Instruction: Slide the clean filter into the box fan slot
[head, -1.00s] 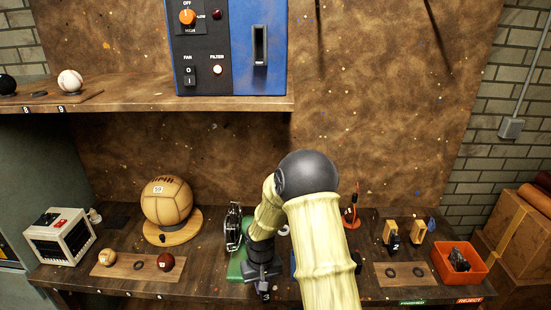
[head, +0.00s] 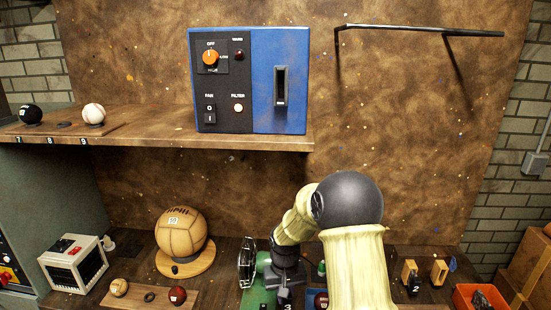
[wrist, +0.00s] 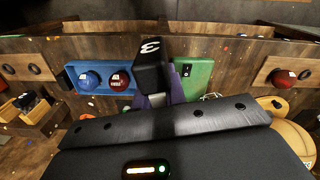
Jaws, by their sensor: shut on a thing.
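The blue fan box (head: 265,50) stands on the shelf, with FAN and FILTER labels on its black panel and a dark upright slot (head: 280,87) in its blue front. My gripper (head: 287,290) is low over the bench, near the green base. In the wrist view it is shut on a black block (wrist: 150,62) marked 3. I cannot identify a clean filter in either view. A white box with a dark grille (head: 73,264) stands at the bench's left end.
A large tan ball (head: 181,235) sits on a round wooden stand. A blue tray (wrist: 85,78) with balls lies beside the green base (wrist: 195,72). An orange bin (head: 478,296) is at the right. The shelf (head: 170,135) overhangs the bench's left part.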

